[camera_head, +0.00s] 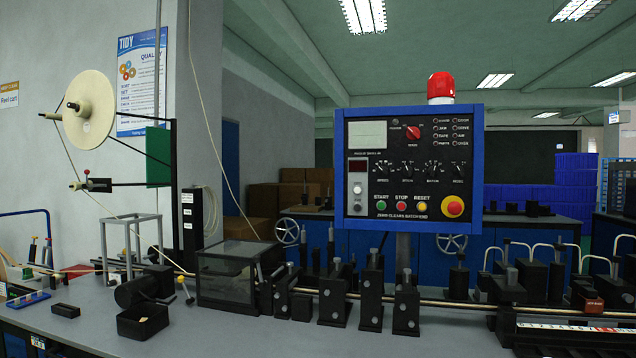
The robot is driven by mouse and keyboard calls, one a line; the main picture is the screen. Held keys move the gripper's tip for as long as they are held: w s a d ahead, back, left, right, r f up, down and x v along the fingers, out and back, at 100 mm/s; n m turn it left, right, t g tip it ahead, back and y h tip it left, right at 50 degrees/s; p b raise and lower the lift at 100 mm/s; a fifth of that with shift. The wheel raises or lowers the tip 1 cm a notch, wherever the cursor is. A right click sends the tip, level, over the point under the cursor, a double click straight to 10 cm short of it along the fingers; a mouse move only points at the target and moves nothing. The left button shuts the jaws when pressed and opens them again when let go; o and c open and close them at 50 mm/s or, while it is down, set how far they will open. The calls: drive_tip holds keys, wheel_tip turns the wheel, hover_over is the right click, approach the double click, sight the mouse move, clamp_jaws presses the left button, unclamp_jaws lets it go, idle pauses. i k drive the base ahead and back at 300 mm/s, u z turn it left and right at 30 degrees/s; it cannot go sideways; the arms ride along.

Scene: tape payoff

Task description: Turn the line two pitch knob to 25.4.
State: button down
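A blue-framed control panel (340,180) stands behind the bench with a black face. A row of small black knobs with pale scales crosses its middle. The second from the left, whose small label seems to read pitch, is the pitch knob (407,168). Its pointer setting and scale numbers are too small to read. I cannot tell from the panel which line it belongs to. A grey-green screen (367,135) sits at the panel's upper left, with a small dark red display (358,166) below it. My gripper is not in view.
Below the knobs are green, red and yellow buttons and a red emergency button (453,206). A red beacon (441,87) tops the panel. Black fixtures and a dark clear-topped box (238,274) line the bench (250,335) before it. The bench front is mostly clear. A tape reel (97,108) hangs left.

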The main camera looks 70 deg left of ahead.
sight(407, 170)
drive_tip(key=u, duration=0.5)
drive_tip(key=i, duration=0.8)
drive_tip(key=u, duration=1.3)
